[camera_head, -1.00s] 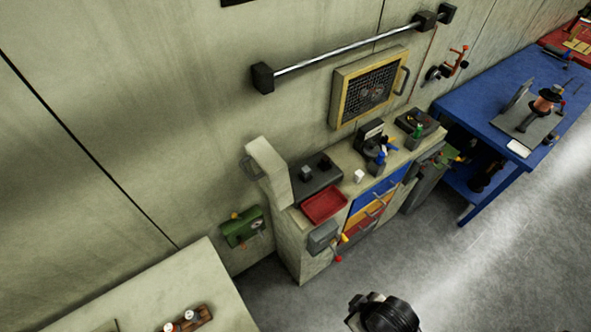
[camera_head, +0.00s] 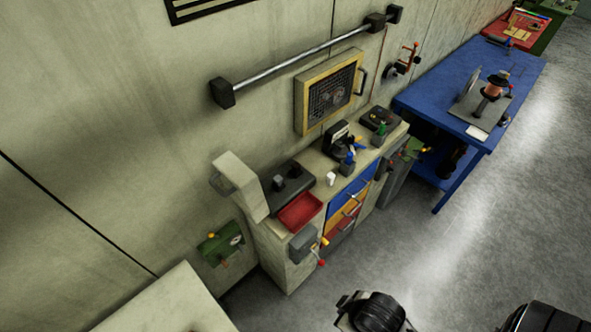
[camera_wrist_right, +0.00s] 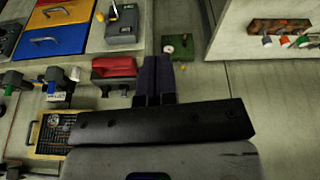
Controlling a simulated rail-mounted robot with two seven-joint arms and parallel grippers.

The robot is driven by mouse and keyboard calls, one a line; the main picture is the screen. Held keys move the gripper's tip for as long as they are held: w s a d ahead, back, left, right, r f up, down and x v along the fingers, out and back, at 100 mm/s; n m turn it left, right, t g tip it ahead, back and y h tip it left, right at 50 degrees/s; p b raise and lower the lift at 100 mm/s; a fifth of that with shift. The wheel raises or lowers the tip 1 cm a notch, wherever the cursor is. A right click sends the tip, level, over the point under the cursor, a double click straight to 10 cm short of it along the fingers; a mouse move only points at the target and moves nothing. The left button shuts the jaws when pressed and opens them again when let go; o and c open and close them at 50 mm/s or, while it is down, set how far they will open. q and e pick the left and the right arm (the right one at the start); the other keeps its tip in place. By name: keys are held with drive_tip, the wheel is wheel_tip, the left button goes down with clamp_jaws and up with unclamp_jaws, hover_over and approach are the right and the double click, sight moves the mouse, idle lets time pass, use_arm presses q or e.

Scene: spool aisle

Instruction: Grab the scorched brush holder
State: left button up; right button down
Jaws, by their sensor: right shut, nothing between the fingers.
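I cannot pick out the scorched brush holder for certain in either view. Candidates too small to tell are the dark blocks on the black plate (camera_head: 290,181) and the small items in the dark tray (camera_head: 380,119), both on the cabinet top. My right gripper (camera_wrist_right: 158,62) is shut and empty in the right wrist view. Its dark fingers point toward the wall side, near a red tray (camera_wrist_right: 114,67) and a green box (camera_wrist_right: 178,47). My left gripper is not in view; only black rounded parts of my arms show at the bottom of the head view.
The cabinet has blue, yellow and red drawers (camera_head: 350,196) and a red tray (camera_head: 300,211) on top. A grey box (camera_head: 303,244) sticks out at its front. A metal rail (camera_head: 300,62) crosses the wall. A blue table (camera_head: 450,92) stands at right. The floor between is clear.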

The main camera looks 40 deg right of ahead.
drive_tip(key=shift+a, duration=0.1)
drive_tip(key=c, duration=1.6)
unclamp_jaws()
drive_tip(key=shift+c, duration=0.2)
drive_tip(key=o, duration=0.8)
drive_tip(key=shift+w, duration=0.1)
